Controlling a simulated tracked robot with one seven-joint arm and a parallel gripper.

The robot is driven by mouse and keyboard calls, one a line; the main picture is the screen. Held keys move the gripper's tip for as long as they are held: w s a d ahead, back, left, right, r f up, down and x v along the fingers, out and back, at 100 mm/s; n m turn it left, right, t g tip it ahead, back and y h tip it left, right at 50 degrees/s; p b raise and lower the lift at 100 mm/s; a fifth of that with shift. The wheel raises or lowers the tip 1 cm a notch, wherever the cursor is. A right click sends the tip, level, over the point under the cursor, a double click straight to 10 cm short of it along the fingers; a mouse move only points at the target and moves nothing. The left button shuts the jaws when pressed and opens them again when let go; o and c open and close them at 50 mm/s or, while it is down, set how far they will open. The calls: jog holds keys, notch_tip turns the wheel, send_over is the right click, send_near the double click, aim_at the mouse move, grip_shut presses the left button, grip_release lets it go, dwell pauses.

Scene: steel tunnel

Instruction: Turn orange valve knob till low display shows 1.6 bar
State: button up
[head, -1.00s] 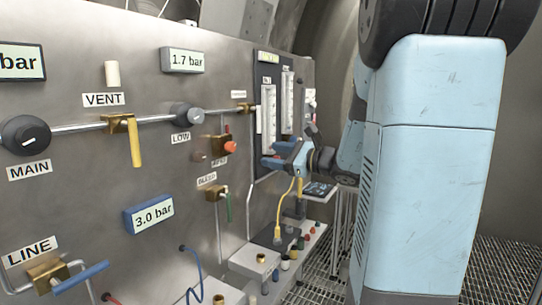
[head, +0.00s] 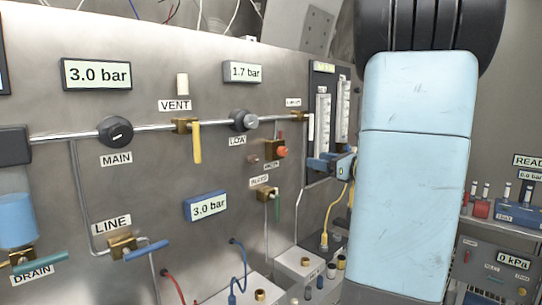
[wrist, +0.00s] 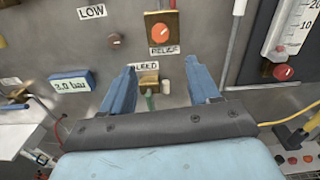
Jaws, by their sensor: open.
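The orange valve knob (head: 283,152) sits on a brass block on the steel panel, under the LOW knob. In the wrist view the orange knob (wrist: 160,33) shows above and beyond my fingertips, untouched. The low display (head: 243,72) reads 1.7 bar. My gripper (wrist: 160,75) is open, with its two blue fingers apart and nothing between them but the panel behind. In the head view my gripper (head: 326,163) is to the right of the orange knob, and my arm hides the area behind it.
The BLEED valve (head: 266,194) with its green handle is just below the orange knob; it shows between my fingers in the wrist view (wrist: 149,82). A small knob (head: 253,158) is left of the orange knob. Gauge tubes (head: 323,115) and a yellow cable (head: 330,218) are at the right.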

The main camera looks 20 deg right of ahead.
aim_at(286, 153)
jog(key=x, duration=1.4)
jog(key=shift+w+d, duration=0.1)
jog(key=c, duration=1)
jog(key=shift+d, duration=0.1)
jog(key=shift+c, duration=0.2)
